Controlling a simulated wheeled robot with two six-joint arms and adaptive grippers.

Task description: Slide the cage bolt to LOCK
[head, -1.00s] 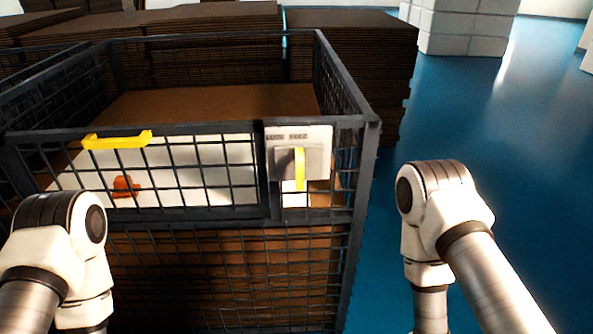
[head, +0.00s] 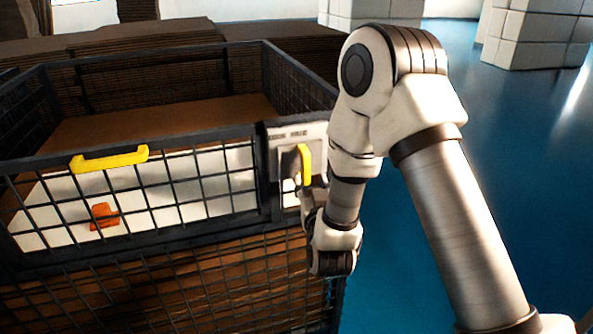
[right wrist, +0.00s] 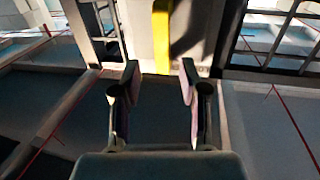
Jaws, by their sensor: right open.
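The cage bolt has a yellow upright handle (head: 305,165) on a pale plate (head: 312,132) at the cage's upper front right corner. Small lettering runs along the plate's top, too blurred to read surely; the handle stands toward its right part. My right gripper (head: 310,196) is just below the handle in the head view, partly hidden by my wrist. In the right wrist view its fingers (right wrist: 160,78) are apart and empty, with the yellow handle (right wrist: 161,35) ahead between their lines, not visibly touching. My left gripper is out of view.
The dark mesh cage (head: 150,262) holds a brown board and a white panel behind its front mesh. A yellow grip (head: 110,159) and an orange piece (head: 104,216) are at left. Brown stacks stand behind. Blue floor (head: 540,200) is free at right.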

